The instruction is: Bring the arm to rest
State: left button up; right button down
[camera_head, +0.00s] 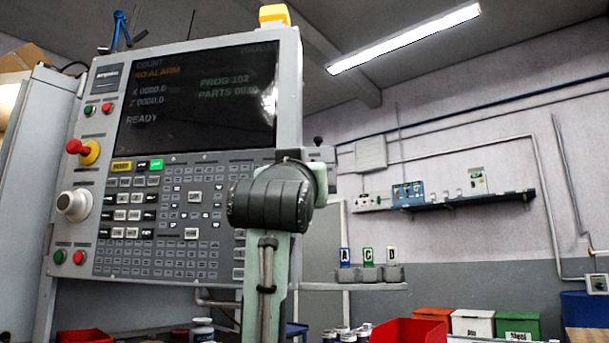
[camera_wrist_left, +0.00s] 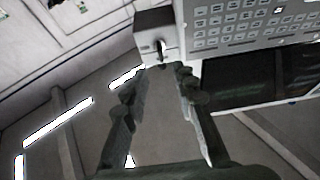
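My left arm (camera_head: 270,205) rises from the bottom of the head view in front of the control panel (camera_head: 210,212). It hides part of the panel's right edge, and its gripper cannot be made out there. In the left wrist view my left gripper (camera_wrist_left: 160,71) is open, with nothing seen between its fingers. Its fingertips point at a small grey box (camera_wrist_left: 153,38) with a dark slot or key, beside the panel's keys (camera_wrist_left: 245,25). I cannot tell whether they touch it. My right gripper is in neither view.
The panel screen (camera_head: 200,95) reads "NO ALARM" and "READY". A red knob (camera_head: 75,146) and a grey dial (camera_head: 72,204) stick out at its left. A red bin (camera_head: 408,331) stands low in front. Holders marked A, C, D (camera_head: 367,272) stand at right.

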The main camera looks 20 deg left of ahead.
pick_arm(q)
jog(key=shift+v, duration=1.05)
jog(key=w+a+f+m+g+h, duration=0.15)
jog(key=w+f, duration=0.35)
jog(key=f, duration=0.8)
jog(key=w+a+f+g+y, duration=0.1)
jog(key=w+f+g, duration=0.35)
jog(key=f, duration=0.75)
notch_tip(320, 180, down, 25)
jog(key=a+g+h, duration=0.1)
jog(key=a+g, duration=0.1)
jog(key=g, duration=0.1)
jog(key=s+a+f+m+g, duration=0.1)
jog(key=s+f+g, duration=0.1)
jog(key=s+f, duration=0.65)
jog(key=s+a+f+g, duration=0.1)
jog(key=s+f+g, duration=0.25)
jog(key=f, duration=0.95)
jog(key=s+a+f+m+g, duration=0.1)
jog(key=s+f, duration=0.6)
jog(key=f, duration=0.4)
jog(key=s+a+f+g, duration=0.1)
jog(key=s+f, duration=0.3)
jog(key=s, duration=0.3)
jog(key=s+a+f+g, duration=0.1)
jog(key=s+f+g, duration=0.1)
jog(key=s+f, duration=0.3)
jog(key=s+h, duration=0.1)
jog(key=s, duration=0.2)
jog(key=shift+f, duration=0.15)
